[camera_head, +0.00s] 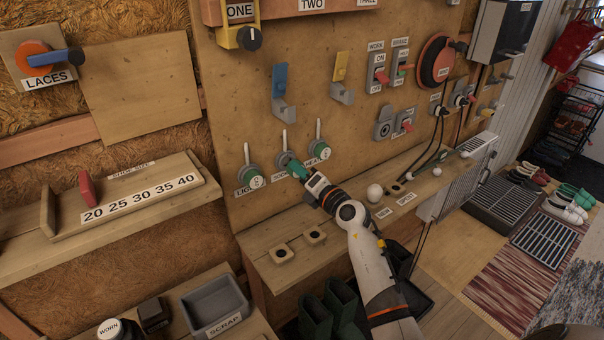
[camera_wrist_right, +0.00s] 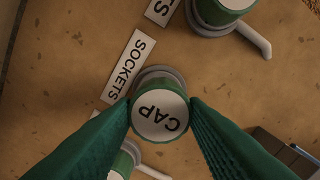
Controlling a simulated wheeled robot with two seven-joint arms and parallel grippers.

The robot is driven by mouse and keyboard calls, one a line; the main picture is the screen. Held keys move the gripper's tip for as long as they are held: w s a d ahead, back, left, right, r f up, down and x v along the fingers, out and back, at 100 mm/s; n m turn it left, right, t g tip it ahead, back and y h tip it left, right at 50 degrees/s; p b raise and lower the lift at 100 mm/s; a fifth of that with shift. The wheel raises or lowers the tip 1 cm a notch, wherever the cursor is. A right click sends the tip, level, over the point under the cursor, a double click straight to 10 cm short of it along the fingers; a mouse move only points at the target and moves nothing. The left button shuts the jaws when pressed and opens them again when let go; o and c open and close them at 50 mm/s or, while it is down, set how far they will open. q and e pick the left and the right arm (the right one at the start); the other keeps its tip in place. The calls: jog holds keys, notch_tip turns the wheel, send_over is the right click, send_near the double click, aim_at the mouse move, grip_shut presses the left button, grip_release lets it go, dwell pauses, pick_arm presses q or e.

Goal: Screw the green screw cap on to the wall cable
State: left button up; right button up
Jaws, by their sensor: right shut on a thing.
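The green screw cap (camera_wrist_right: 160,115), with a white face reading CAP, is between the two green fingers of my right gripper (camera_wrist_right: 160,106) in the wrist view. The fingers press on its sides. The cap is in front of a grey round wall mount (camera_wrist_right: 158,74) beside the SOCKETS label (camera_wrist_right: 128,66). The wall cable end is hidden behind the cap, so I cannot tell if they touch. In the head view my right gripper (camera_head: 298,170) is at the middle of three wall fittings and hides the cap. My left gripper is not in view.
Green-capped fittings flank it on the left (camera_head: 253,180) and right (camera_head: 320,150), with white levers above. A wooden shelf (camera_head: 262,243) runs below, bearing small sockets and a white ball (camera_head: 374,192). Blue (camera_head: 281,90) and yellow (camera_head: 341,75) hooks hang above.

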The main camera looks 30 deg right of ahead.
jog(key=shift+p, duration=0.35)
jog(key=shift+w, duration=0.35)
dwell(0.5)
jog(key=shift+w+a, duration=0.1)
jog(key=shift+w, duration=0.25)
jog(key=shift+w+a, duration=0.1)
jog(key=shift+w, duration=0.5)
jog(key=o, duration=1.2)
jog(key=s, duration=0.4)
jog(key=s+d, duration=0.1)
jog(key=s, duration=0.7)
jog(key=shift+d, duration=0.4)
